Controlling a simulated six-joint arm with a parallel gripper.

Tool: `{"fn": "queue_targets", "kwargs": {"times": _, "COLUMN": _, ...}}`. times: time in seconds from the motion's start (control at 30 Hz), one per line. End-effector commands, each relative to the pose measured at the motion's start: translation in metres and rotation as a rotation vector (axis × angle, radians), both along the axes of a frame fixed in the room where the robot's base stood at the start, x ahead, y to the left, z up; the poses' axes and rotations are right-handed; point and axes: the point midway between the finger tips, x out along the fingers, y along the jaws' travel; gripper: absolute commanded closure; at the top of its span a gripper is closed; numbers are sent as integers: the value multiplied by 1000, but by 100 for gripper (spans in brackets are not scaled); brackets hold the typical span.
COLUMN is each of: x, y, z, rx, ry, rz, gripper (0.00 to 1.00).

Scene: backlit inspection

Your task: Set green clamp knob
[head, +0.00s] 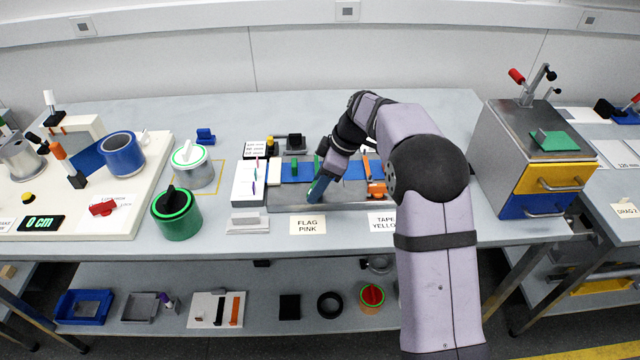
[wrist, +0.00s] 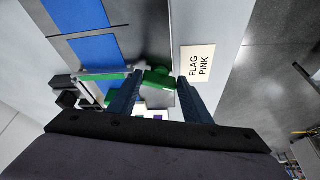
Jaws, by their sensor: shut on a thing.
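The green clamp knob (wrist: 157,77) shows in the wrist view between the fingertips of my gripper (wrist: 158,85). It is a dark green block-like knob beside a green bar (wrist: 100,76) that runs to the left. My gripper is shut on the knob. In the head view my gripper (head: 318,187) points down at the front of the grey fixture (head: 290,206), and my wrist and fingers largely hide the knob there. A blue strip (head: 355,170) lies along the fixture and also shows in the wrist view (wrist: 95,50).
A label reading FLAG PINK (head: 309,225) lies in front of the fixture. An orange clamp (head: 376,188) stands right of my gripper. A green-rimmed can (head: 176,214) stands left. A drawer cabinet (head: 530,150) stands right. The bench behind the fixture is mostly clear.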

Motion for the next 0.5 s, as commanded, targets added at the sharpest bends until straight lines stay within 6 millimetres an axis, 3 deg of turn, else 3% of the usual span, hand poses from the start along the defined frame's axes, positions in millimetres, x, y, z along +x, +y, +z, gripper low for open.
{"fn": "queue_targets", "kwargs": {"times": 0.03, "x": 1, "y": 8, "z": 1, "rx": 13, "ry": -7, "rz": 4, "gripper": 78}}
{"fn": "queue_targets", "kwargs": {"times": 0.23, "x": 1, "y": 8, "z": 1, "rx": 13, "ry": -7, "rz": 4, "gripper": 78}}
{"fn": "queue_targets", "kwargs": {"times": 0.27, "x": 1, "y": 8, "z": 1, "rx": 13, "ry": -7, "rz": 4, "gripper": 51}}
{"fn": "queue_targets", "kwargs": {"times": 0.3, "x": 1, "y": 8, "z": 1, "rx": 13, "ry": -7, "rz": 4, "gripper": 41}}
{"fn": "queue_targets", "kwargs": {"times": 0.33, "x": 2, "y": 8, "z": 1, "rx": 12, "ry": -8, "rz": 4, "gripper": 38}}
{"fn": "queue_targets", "kwargs": {"times": 0.5, "x": 2, "y": 8, "z": 2, "rx": 13, "ry": -10, "rz": 5, "gripper": 38}}
